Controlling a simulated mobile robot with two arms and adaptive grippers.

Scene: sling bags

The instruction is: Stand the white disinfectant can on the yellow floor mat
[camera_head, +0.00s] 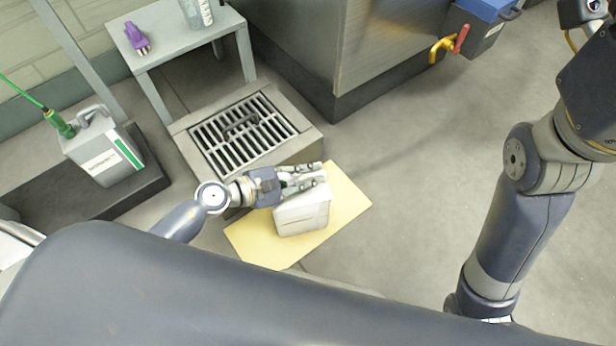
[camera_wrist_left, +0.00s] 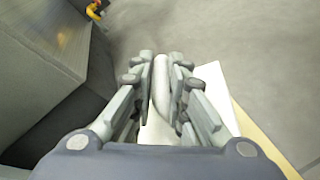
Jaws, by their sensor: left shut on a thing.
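The white disinfectant can (camera_head: 303,214) is upright over the yellow floor mat (camera_head: 346,200), within its outline. I cannot tell whether its base bears fully on the mat. My left gripper (camera_head: 312,176) is at the top of the can, shut on its handle. In the left wrist view, the left gripper's fingers (camera_wrist_left: 162,82) close on both sides of the pale handle (camera_wrist_left: 161,70). The can's white body (camera_wrist_left: 218,92) shows below them, with a strip of the mat (camera_wrist_left: 262,142) beside it.
A floor drain grate (camera_head: 240,133) in a raised frame lies just behind the mat. A grey canister (camera_head: 100,155) with a green stripe stands on a dark plinth at left. A small grey table (camera_head: 180,40) holds a purple item (camera_head: 136,38). Floor right of the mat is clear.

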